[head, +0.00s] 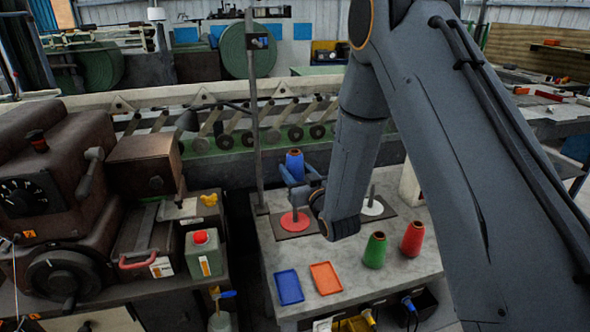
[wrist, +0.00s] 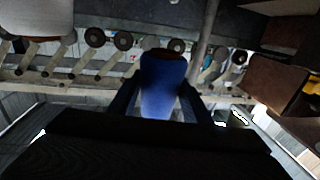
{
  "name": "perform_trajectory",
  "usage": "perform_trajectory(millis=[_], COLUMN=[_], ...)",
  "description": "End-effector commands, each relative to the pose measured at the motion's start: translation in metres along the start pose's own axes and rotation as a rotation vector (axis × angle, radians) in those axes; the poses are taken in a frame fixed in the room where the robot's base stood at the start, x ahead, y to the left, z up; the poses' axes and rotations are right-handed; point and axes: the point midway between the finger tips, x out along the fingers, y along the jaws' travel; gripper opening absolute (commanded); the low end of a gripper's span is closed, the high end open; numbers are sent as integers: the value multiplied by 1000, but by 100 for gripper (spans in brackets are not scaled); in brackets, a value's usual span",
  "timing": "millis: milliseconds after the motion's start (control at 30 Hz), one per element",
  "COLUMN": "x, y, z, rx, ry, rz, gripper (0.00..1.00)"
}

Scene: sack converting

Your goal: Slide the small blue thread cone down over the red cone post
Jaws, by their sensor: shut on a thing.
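The small blue thread cone (head: 295,163) is held upright in my gripper (head: 298,179), above the bench. In the wrist view, the blue cone (wrist: 162,85) sits between the two fingers of my gripper (wrist: 158,102), which close on its sides. The red cone post has a red round base (head: 294,221) on a dark plate. In the head view, this base lies below the blue cone, with a clear gap between them. My gripper and wrist partly hide the post, and I cannot tell whether its tip is inside the cone.
A second post with a white base (head: 372,207) stands to the right, partly behind my arm. A green cone (head: 375,250) and a red cone (head: 412,238) stand on the bench. A blue tray (head: 288,287) and an orange tray (head: 325,278) lie in front. A tall metal pole (head: 253,110) rises at left.

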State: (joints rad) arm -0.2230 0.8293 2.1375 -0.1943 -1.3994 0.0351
Motion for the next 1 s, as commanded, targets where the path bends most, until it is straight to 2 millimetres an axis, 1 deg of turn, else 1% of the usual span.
perform_trajectory(millis=[133,267,700,833,1000], x=[-2,-2,-2,-2,-2], y=[1,0,0,0,0], z=[0,7,41,45,45], rx=[-1,-1,-1,-1,-1], ry=[1,0,-1,0,0], rz=[-15,-14,-14,-14,-14], gripper=[17,17,17,17,17])
